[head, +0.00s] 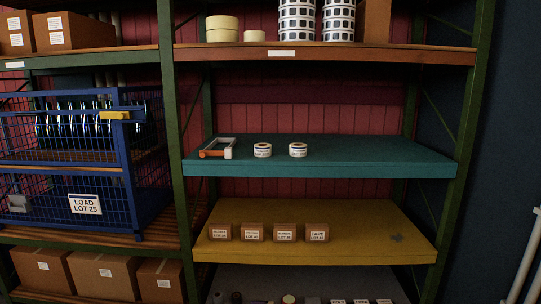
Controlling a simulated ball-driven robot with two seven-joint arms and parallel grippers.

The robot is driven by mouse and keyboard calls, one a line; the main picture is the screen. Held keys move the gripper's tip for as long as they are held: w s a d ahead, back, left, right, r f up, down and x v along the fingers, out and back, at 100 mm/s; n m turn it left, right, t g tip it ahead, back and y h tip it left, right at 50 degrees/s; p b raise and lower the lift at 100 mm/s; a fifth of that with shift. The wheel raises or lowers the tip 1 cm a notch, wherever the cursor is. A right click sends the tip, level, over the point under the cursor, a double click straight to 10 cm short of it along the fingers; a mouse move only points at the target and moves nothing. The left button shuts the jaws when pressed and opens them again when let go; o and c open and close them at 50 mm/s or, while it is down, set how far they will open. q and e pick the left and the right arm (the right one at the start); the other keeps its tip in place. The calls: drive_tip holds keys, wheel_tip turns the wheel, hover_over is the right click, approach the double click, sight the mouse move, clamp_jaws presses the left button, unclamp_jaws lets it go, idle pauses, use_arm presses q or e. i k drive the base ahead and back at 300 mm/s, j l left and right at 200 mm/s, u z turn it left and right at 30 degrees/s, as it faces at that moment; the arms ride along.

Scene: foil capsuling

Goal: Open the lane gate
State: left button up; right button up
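A blue wire-mesh cage (68,156) stands on the left rack bay, with a sign reading "LOAD LOT 25" (85,204) on its front. A yellow handle or latch (115,115) sticks out at its upper right corner; the front panel looks like the gate and appears closed. Several shiny round pieces (85,120) stand in a row inside the upper part. The mesh hides whether anything fastens the front. Neither of my grippers is in view.
A teal shelf (370,150) holds a small orange-and-white frame (217,148) and two labelled rolls (263,150). A yellow shelf (340,252) below carries several small brown boxes (252,232). A green upright (174,120) stands just right of the cage.

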sight(202, 153)
drive_tip(key=i+u, duration=0.15)
drive_tip(key=i, duration=0.5)
drive_tip(key=i+l+u, duration=0.2)
drive_tip(key=i, duration=0.45)
